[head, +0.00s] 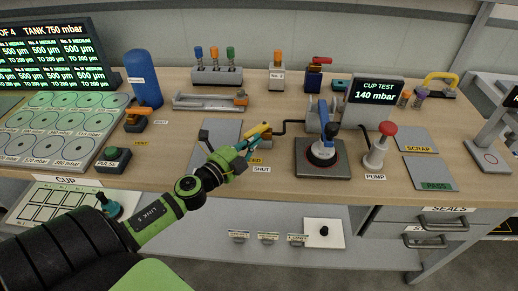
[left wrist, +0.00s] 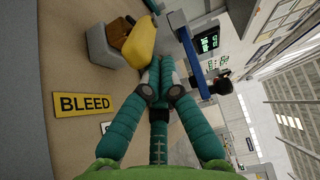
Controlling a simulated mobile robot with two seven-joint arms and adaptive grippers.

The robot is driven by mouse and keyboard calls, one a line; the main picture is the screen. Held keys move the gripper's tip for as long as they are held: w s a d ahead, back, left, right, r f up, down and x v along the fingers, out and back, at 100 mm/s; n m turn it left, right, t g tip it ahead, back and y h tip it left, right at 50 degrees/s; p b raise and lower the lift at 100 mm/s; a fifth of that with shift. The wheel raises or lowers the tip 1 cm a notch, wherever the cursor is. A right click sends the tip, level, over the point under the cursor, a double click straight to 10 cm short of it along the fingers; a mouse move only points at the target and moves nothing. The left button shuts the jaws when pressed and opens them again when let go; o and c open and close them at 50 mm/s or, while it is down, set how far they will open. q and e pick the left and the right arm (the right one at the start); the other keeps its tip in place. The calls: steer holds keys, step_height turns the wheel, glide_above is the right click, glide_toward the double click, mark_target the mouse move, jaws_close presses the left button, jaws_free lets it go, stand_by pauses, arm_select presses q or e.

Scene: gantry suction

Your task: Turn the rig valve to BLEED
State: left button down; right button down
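The rig valve has a yellow handle (head: 257,131), which also shows close up in the left wrist view (left wrist: 141,42). A yellow BLEED label (left wrist: 83,104) lies on the bench beside it; in the head view my gripper partly covers this label. A white SHUT label (head: 261,169) is just in front. My left gripper (head: 242,148) is at the handle, its green fingers together (left wrist: 160,72) against or right beside the yellow end. I cannot tell whether any of the handle is between the fingertips. My right gripper is not in view.
A display (head: 376,91) reads CUP TEST 140 mbar. A green PULSE button (head: 113,159) and a blue cylinder (head: 144,79) stand left.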

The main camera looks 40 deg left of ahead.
mark_target(247, 133)
arm_select(q)
steer(key=a+m+h+b, duration=0.1)
steer(key=h+b, duration=0.1)
steer(key=a+m+g+h+b, duration=0.1)
steer(key=m+h+b, duration=0.1)
steer(key=h, duration=0.1)
steer(key=a+m+g+h+b, duration=0.1)
steer(key=m+h+b, duration=0.1)
steer(key=shift+w+a+f+h+b, duration=0.1)
steer(key=shift+a+f+h+b, duration=0.1)
steer(key=shift+a+h+b, duration=0.15)
steer(key=shift+w+a+m+g+h+b, duration=0.2)
steer(key=shift+a+m+g+h+b, duration=0.45)
steer(key=shift+m+g+h+b, duration=0.5)
steer(key=shift+w+a+r, duration=0.15)
steer(key=shift+a, duration=0.1)
steer(key=shift+a+n+t+b, duration=0.1)
steer(key=shift+n+t+b, duration=0.15)
steer(key=shift+b, duration=0.05)
